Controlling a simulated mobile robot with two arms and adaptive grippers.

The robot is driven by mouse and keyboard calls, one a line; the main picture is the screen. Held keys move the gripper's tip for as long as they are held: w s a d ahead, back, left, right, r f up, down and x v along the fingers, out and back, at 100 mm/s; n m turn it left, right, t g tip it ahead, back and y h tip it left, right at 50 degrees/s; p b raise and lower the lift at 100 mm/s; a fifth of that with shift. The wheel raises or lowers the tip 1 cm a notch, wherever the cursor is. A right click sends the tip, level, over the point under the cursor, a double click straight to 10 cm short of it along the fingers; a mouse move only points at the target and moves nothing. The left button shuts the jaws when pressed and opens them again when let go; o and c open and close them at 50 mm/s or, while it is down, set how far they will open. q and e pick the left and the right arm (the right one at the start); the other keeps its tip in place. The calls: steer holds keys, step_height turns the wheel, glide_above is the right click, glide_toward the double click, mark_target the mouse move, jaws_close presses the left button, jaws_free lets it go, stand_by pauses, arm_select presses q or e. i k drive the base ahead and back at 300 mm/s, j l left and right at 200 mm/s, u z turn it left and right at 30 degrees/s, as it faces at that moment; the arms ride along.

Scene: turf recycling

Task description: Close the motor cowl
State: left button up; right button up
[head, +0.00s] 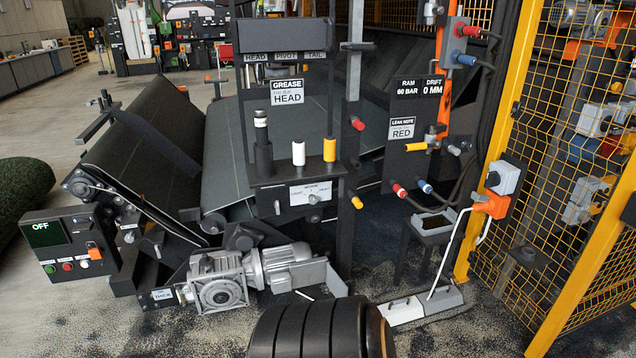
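A silver geared motor (222,283) sits at the low front of the belt machine, with its finned body (285,262) reaching to the right. A pale grey angled piece (318,272) lies against the motor's right end. I cannot tell for sure whether it is the cowl. No other part is clearly a cowl, and I cannot tell how it stands, open or shut. Neither of my grippers is in view.
A black ribbed round body (318,332) fills the bottom middle, in front of the motor. A control box (70,255) reading OFF stands at left. A tool shelf (300,178) overhangs the motor. A yellow mesh fence (560,190) bounds the right. Dark crumbs cover the floor.

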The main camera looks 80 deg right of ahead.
mark_target(339, 288)
steer(key=k+l+z, duration=0.25)
steer(key=l, duration=0.25)
steer(key=k+l+z, duration=0.25)
steer(key=l, duration=0.3)
steer(key=k+l+z, duration=0.1)
steer(key=l+z, duration=0.15)
steer(key=l, duration=0.35)
steer(key=k+l+z, duration=0.1)
steer(key=l+z, duration=0.15)
steer(key=l, duration=0.35)
steer(key=l+z, duration=0.25)
steer(key=l, duration=1.45)
steer(key=k, duration=0.05)
